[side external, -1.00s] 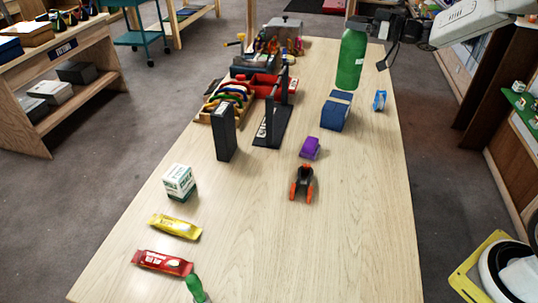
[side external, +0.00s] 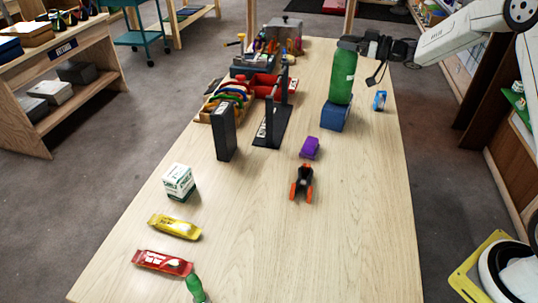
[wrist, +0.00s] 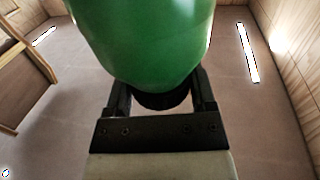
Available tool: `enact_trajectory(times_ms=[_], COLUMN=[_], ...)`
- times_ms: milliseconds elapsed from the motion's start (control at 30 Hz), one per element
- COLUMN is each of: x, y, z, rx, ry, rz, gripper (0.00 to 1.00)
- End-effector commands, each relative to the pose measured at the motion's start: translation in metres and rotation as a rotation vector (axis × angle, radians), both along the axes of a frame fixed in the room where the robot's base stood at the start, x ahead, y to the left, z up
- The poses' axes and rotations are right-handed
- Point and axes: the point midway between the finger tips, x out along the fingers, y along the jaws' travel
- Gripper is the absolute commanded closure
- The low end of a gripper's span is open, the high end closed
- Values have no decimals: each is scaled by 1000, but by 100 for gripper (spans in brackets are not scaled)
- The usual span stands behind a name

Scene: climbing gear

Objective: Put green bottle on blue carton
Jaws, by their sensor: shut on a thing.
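The green bottle (side external: 342,76) is upright, and its base meets the top of the blue carton (side external: 334,116) in the side view; I cannot tell for sure whether it rests there or hovers just above. The carton lies on the table toward the far right. My gripper (side external: 349,43) is shut on the bottle's top end. In the wrist view the green bottle (wrist: 140,40) fills the upper middle, with its dark cap between the fingers of my gripper (wrist: 162,95). The carton is hidden in the wrist view.
A blue-and-white roll (side external: 380,100) stands right of the carton. A purple block (side external: 310,148) and an orange-black device (side external: 302,183) lie nearer. A black stand (side external: 274,120) is to the left. The table's (side external: 350,240) near right is clear.

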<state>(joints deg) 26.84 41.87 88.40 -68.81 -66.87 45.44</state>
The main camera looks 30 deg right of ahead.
Motion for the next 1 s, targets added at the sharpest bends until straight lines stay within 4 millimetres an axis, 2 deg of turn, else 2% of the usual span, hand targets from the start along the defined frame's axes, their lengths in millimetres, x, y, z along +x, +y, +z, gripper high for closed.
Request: enact_trajectory(times_ms=[433, 467, 533, 567, 1000], x=[0, 0, 0, 0, -3], y=[0, 0, 0, 0, -3], z=[-4, -5, -4, -4, -1], rx=[-1, -1, -1, -1, 0], ry=[-3, -1, -1, -1, 0], rz=[0, 0, 0, 0, -2], gripper=[100, 26, 3, 0, 0])
